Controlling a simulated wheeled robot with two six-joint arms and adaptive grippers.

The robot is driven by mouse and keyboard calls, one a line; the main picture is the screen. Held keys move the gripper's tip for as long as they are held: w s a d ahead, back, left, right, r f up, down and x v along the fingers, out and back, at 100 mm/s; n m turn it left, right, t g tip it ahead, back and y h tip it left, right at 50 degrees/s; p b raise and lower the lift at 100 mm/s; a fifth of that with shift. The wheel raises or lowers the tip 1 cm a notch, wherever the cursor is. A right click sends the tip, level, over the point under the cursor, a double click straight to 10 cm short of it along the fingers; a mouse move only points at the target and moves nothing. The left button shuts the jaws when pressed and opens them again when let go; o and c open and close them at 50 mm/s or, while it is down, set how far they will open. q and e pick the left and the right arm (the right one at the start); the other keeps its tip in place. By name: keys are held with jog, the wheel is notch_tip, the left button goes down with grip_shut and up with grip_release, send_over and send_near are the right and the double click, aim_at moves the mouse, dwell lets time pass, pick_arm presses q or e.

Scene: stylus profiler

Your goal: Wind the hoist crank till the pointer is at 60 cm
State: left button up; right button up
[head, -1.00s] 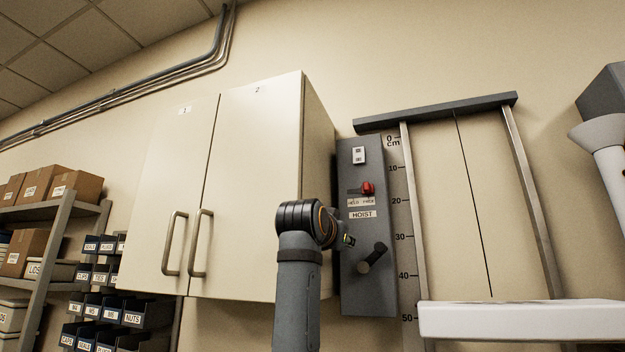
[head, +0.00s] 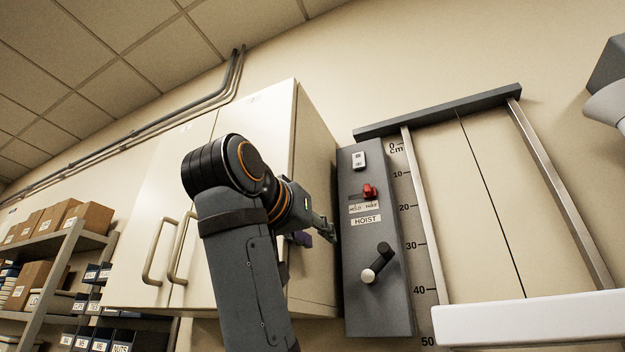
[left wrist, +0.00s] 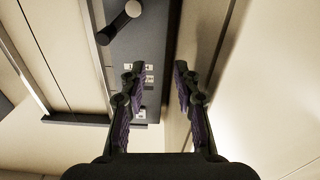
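The grey hoist panel (head: 375,310) is on the wall, right of the white cabinet. Its crank (head: 378,260) has a dark arm slanting down-left to a pale knob (head: 369,276). In the left wrist view the crank (left wrist: 116,27) is at the top, beyond the fingertips. My left gripper (head: 328,230) is left of the panel, apart from the crank; its fingers (left wrist: 157,72) are open with nothing between them. The cm scale (head: 417,240) shows 0 to 50. The white platform (head: 530,319) is in its lower part. I cannot make out a pointer or 60 mark. My right gripper is out of view.
A red lever (head: 369,191) sits on the panel above the HOIST label. The white cabinet (head: 255,130) with handles stands close behind my left arm. Shelves with boxes (head: 85,218) are at the far left. A grey and white body (head: 606,105) is at the right edge.

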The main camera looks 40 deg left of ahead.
pick_arm(q)
notch_tip(320, 180, up, 17)
jog(key=p, duration=1.7)
jog(key=shift+d, duration=0.15)
jog(key=shift+f, duration=0.15)
